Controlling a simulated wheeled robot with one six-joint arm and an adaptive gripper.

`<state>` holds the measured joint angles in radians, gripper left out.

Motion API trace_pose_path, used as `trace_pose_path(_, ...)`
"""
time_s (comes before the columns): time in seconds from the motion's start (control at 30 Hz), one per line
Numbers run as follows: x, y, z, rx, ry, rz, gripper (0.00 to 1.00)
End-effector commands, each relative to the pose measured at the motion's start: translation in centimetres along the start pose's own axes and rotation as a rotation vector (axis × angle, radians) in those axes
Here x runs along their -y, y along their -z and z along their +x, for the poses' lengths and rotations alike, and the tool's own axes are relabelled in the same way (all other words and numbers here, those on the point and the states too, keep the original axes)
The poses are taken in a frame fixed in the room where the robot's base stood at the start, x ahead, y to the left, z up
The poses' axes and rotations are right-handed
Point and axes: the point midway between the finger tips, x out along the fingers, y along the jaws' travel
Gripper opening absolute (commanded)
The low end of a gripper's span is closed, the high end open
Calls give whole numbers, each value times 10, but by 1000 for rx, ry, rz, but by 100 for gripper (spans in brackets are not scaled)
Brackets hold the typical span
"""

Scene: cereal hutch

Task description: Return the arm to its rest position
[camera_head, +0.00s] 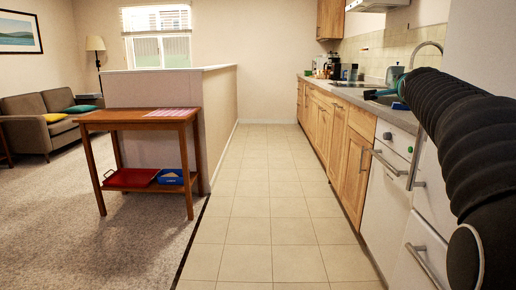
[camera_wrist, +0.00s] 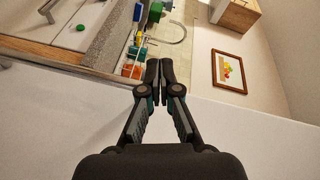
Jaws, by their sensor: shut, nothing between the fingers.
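My gripper (camera_wrist: 158,70) shows in the wrist view with its two fingers together, shut and empty. It is in front of a plain white surface, with the counter and sink area beyond its fingertips. My dark, ribbed arm fills the right side of the head view.
The wooden cabinets (camera_head: 325,108) and grey counter (camera_head: 345,94) run along the right. The tiled floor (camera_head: 258,190) ahead is clear. A wooden side table (camera_head: 140,116) with a red tray (camera_head: 130,178) and a blue box (camera_head: 176,177) stands left, by a half wall (camera_head: 155,88).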

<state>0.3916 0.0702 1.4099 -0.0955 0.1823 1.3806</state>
Motion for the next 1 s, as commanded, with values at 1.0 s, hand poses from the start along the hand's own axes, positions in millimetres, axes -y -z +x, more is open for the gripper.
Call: trace_pose_path(1.0, -372, -185, -390, 1108, -459, -1342, 0)
